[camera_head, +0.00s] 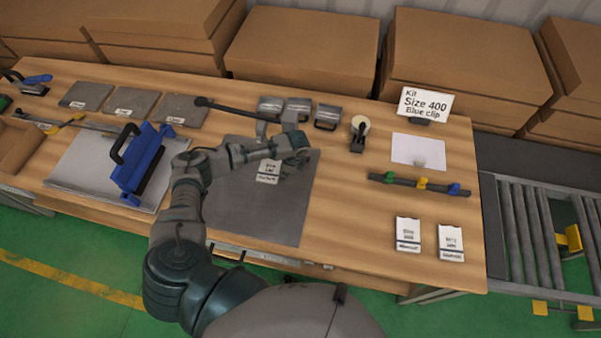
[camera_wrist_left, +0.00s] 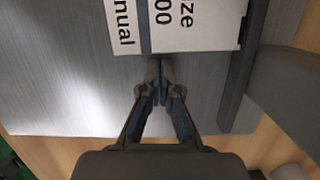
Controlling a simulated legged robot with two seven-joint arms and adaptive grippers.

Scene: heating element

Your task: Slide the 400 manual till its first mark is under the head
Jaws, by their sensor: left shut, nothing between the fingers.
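The manual is a white card (camera_head: 268,172) printed with size text, lying on a dark grey plate (camera_head: 270,220) in the head view. In the left wrist view the card (camera_wrist_left: 190,28) reads "ze", "00" and "nual", with a dark band across it. My left gripper (camera_wrist_left: 160,82) is shut and empty, its tips at or very near the card's lower edge; contact is unclear. In the head view my left gripper (camera_head: 302,156) is over the plate, right of the card. A long black lever (camera_head: 240,110) reaches over the plate's back edge. My right gripper is out of view.
A dark bar and block (camera_wrist_left: 285,75) stand close right of my fingers. A blue tool (camera_head: 140,165) rests on a tray at left. Two white cards (camera_head: 408,233) (camera_head: 450,242) and a rail with coloured clips (camera_head: 420,184) lie at right. A sign (camera_head: 425,104) reads "Kit Size 400 Blue clip".

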